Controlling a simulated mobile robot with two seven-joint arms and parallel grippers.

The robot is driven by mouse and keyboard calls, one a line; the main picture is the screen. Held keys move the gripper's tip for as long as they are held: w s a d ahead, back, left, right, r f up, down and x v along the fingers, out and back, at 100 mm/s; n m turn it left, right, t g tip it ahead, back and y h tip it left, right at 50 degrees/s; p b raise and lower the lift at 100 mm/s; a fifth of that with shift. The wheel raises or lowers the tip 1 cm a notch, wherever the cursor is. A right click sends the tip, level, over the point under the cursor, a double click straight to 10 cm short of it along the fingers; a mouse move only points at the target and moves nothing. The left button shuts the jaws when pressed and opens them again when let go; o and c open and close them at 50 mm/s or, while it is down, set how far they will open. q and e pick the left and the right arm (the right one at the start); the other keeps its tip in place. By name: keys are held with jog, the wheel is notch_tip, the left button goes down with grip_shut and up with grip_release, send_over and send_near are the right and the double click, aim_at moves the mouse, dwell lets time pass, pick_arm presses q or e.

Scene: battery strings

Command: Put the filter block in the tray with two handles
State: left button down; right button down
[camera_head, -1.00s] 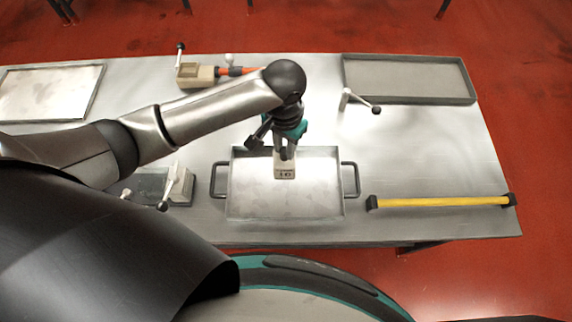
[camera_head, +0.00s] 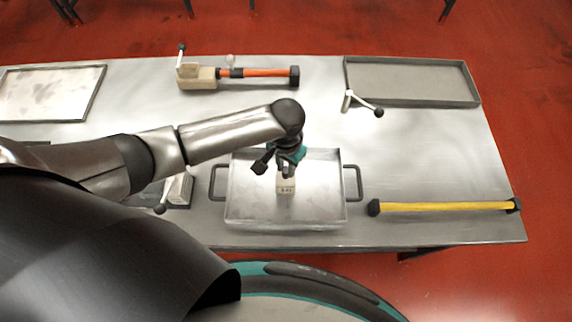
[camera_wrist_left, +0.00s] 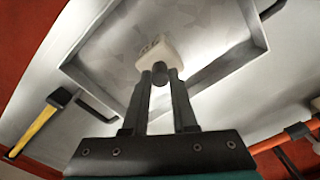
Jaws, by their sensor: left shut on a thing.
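The tray with two handles (camera_head: 240,212) lies near the table's front edge, one handle on its left side and one on its right. It also fills much of the left wrist view (camera_wrist_left: 207,79). The filter block (camera_head: 286,187), small and cream with dark marking, is between the fingertips of my left gripper (camera_head: 286,176). My left gripper is shut on it and points down over the middle of the tray floor. In the left wrist view the block (camera_wrist_left: 160,49) shows beyond the fingertips (camera_wrist_left: 158,78). Whether it touches the floor, I cannot tell.
A yellow bar (camera_head: 445,207) lies right of the tray. A clamp (camera_head: 178,188) stands left of it, partly behind my arm. An orange-handled tool (camera_head: 263,73), a grey tray (camera_head: 408,99), a lever (camera_head: 363,103) and a flat tray (camera_head: 50,92) are farther back.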

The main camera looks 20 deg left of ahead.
pick_arm(q)
jog(key=c, duration=0.7)
grip_release()
jog(key=shift+f, duration=0.1)
notch_tip(320, 180, up, 12)
jog(key=p, duration=0.2)
jog(key=shift+r, duration=0.2)
